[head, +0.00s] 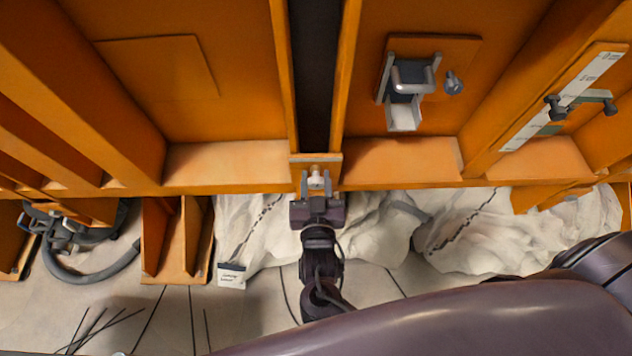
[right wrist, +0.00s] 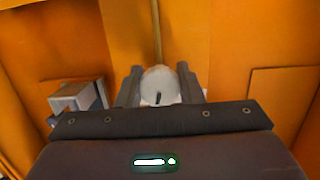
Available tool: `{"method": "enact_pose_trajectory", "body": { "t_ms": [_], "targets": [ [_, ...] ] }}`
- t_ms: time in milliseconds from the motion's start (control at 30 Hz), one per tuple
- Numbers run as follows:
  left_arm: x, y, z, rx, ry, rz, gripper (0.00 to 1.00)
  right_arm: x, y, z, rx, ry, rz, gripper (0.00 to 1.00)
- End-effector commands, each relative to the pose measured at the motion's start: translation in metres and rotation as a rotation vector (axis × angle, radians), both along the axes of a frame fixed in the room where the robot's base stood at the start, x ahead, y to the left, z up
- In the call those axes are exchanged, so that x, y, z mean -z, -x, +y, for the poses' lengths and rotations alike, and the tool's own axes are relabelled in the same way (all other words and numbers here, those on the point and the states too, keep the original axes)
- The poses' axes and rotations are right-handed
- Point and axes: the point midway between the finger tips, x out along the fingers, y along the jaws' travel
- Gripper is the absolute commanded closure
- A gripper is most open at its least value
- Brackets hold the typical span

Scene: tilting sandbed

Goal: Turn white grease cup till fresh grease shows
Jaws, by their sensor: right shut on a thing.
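The white grease cup (right wrist: 160,86) is a round white cap with a dark mark on it, seen between the two fingers in the right wrist view. In the head view the cup (head: 317,178) shows as a small pale piece at the orange frame's lower edge. My right gripper (head: 316,182) is shut on it, with one finger on each side; it also shows in the right wrist view (right wrist: 160,88). No fresh grease can be made out. My left gripper is not in view.
A grey latch bracket (head: 407,85) is fixed to the orange panel at right, with a small knob (head: 453,83) beside it. A marked white scale strip (head: 565,97) is further right. A white label (head: 231,276) and grey hose (head: 95,274) lie at left.

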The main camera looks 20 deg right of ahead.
Motion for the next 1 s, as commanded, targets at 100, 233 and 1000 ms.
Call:
{"method": "enact_pose_trajectory", "body": {
  "t_ms": [100,233,1000],
  "targets": [
    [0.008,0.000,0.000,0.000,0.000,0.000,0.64,0.002,0.001,0.000,-0.018,-0.107,-0.031,0.89],
    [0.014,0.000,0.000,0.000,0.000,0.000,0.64,0.002,0.000,0.000,-0.039,-0.224,-0.065,0.89],
    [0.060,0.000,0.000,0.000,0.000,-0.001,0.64,0.002,0.000,0.000,-0.162,-0.904,-0.263,0.89]
  ]
}}
